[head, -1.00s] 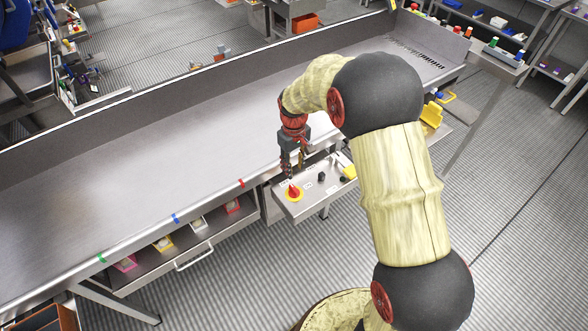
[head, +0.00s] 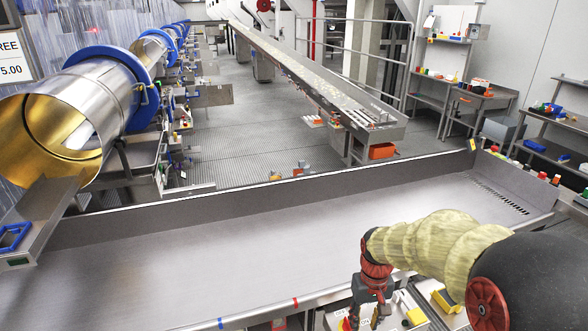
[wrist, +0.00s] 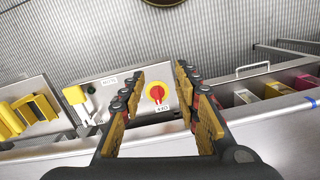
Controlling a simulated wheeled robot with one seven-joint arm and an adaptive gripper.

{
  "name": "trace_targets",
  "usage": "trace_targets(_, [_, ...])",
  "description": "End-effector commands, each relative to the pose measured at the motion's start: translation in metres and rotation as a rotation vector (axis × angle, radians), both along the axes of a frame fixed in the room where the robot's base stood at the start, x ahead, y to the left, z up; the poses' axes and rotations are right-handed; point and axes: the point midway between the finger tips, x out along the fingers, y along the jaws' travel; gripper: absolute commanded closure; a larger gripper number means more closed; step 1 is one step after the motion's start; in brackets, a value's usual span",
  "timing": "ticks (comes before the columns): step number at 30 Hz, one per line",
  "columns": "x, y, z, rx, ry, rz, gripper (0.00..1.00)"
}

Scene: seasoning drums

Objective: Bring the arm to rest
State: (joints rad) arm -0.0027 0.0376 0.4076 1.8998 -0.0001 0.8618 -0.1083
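My arm in its pale ribbed sleeve (head: 432,243) reaches in from the right of the head view. My gripper (head: 366,318) points down over the control panel at the table's front edge. In the wrist view my gripper (wrist: 159,74) has its two fingers well apart, with nothing held between them. A red knob on a yellow disc (wrist: 157,93) shows in the gap between the fingers, on the panel (wrist: 110,80) beyond them. How far the fingertips are from the knob is hard to tell.
The long steel tray table (head: 250,245) is bare. Yellow parts (wrist: 28,112) sit on the panel's left in the wrist view. A drawer with coloured labelled bins (wrist: 278,90) is to the right. A steel drum (head: 95,100) stands back left.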

Motion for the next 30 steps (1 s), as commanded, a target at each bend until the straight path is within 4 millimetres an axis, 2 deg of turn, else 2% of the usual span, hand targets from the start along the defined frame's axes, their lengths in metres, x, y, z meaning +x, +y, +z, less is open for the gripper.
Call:
trace_targets(3, [-0.031, 0.0, 0.037, -0.002, -0.05, -0.035, 0.68])
trace_targets(9, [-0.09, -0.001, 0.09, 0.002, -0.156, -0.086, 0.68])
trace_targets(18, [-0.163, -0.001, 0.143, 0.014, -0.367, -0.112, 0.68])
trace_targets(21, [-0.176, -0.001, 0.158, 0.018, -0.441, -0.111, 0.68])
trace_targets(25, [-0.182, -0.001, 0.178, 0.022, -0.521, -0.11, 0.68])
trace_targets(30, [-0.184, -0.001, 0.188, 0.024, -0.557, -0.111, 0.68])
